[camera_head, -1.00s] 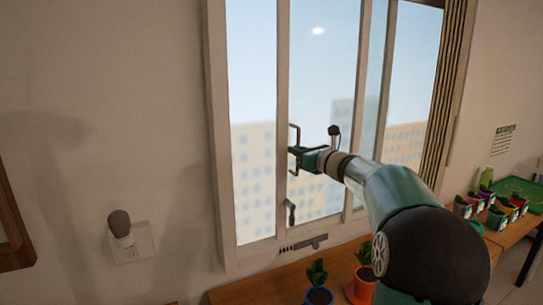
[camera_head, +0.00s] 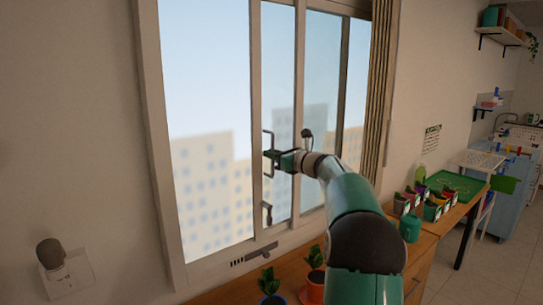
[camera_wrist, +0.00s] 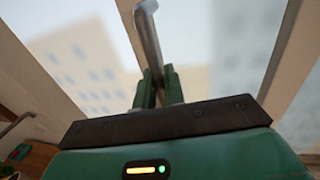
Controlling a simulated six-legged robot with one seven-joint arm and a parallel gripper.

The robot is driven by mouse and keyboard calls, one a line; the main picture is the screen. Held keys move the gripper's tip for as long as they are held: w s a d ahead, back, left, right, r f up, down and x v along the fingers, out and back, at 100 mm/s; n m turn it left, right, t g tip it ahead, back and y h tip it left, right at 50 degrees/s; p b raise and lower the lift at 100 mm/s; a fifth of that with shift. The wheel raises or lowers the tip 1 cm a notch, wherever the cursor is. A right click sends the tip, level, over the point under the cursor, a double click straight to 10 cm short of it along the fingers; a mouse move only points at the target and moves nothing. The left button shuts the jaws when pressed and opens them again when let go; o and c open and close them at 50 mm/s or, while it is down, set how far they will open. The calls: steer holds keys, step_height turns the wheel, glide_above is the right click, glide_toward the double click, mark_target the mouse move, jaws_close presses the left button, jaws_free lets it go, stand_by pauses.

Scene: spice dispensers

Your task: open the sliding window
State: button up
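The sliding window (camera_head: 257,110) fills the middle of the head view, with its upright sash stile right of a wide span up to the left frame. A dark bracket-shaped handle (camera_head: 265,138) stands on that stile. My gripper (camera_head: 270,158) is at the handle, reaching in from the right. In the wrist view, the handle's metal bar (camera_wrist: 148,35) runs down between the two green fingers of my gripper (camera_wrist: 159,80), which look closed around it. The exact finger contact is small and partly hidden.
A second dark latch-like piece (camera_head: 267,212) sits lower on the stile. Potted plants (camera_head: 313,275) stand on the wooden counter below the window. Several small coloured containers (camera_head: 432,210) and a green tray (camera_head: 455,186) lie to the right. A curtain (camera_head: 378,90) hangs at the window's right side.

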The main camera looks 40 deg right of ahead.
steer(key=shift+o, duration=1.2)
steer(key=s+d, duration=0.2)
steer(key=s, duration=1.1)
steer(key=shift+s+d, duration=0.3)
steer(key=shift+s, duration=0.1)
